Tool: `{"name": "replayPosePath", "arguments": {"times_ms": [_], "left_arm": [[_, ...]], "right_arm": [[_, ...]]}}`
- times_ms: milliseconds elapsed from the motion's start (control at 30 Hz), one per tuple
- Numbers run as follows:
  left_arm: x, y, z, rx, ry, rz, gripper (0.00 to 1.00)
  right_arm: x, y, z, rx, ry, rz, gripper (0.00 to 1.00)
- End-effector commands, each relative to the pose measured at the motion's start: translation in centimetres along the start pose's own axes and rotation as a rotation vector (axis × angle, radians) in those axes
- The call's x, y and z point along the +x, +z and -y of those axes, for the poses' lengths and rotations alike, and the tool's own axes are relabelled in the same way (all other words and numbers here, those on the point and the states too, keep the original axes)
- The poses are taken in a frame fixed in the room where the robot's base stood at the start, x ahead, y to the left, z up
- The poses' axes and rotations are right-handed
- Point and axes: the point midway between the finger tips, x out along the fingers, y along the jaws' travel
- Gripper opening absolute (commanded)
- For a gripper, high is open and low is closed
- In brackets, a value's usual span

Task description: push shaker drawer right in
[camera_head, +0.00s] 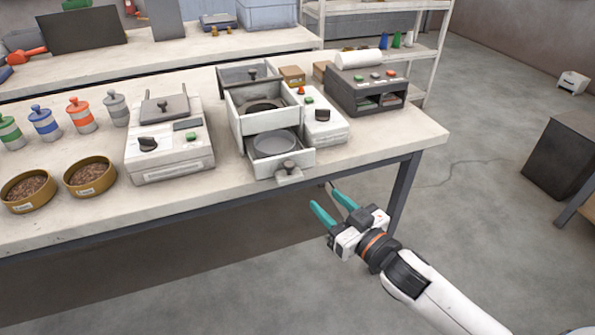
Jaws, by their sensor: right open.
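The shaker (237,118) is a white box-shaped unit near the front right of the bench. Its drawer (309,159) is pulled out toward the front edge, with a round grey pan (274,142) inside and a dark knob (289,166) at its front. My right gripper (322,196) is open and empty, with teal fingers. It is in front of the bench edge, a little right of and nearer than the drawer knob, and apart from it. My left gripper is not in view.
A white control box (323,128) stands right of the shaker, and a dark-grey unit (366,93) is further right. A white lidded machine (168,140) is on the left, beside two pellet bowls (90,176). The bench's front right corner (415,138) is clear.

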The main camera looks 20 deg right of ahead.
Motion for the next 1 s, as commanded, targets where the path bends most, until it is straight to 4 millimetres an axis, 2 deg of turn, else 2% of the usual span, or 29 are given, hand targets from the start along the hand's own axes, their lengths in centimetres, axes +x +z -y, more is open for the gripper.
{"name": "replayPosePath", "arguments": {"times_ms": [133,267,700,800,1000], "left_arm": [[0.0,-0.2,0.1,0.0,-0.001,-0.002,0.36],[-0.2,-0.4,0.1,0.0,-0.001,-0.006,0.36],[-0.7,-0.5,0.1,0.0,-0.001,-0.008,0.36],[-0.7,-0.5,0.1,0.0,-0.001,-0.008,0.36],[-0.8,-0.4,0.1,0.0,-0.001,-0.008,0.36]], "right_arm": [[0.3,1.1,-0.5,0.002,0.013,0.023,0.45],[1.9,1.2,-0.5,0.002,0.012,0.024,0.45],[9.9,1.3,-0.6,0.001,0.011,0.021,0.45],[11.0,1.3,-0.6,0.001,0.011,0.021,0.45],[11.8,1.2,-0.6,0.001,0.012,0.019,0.45]]}}
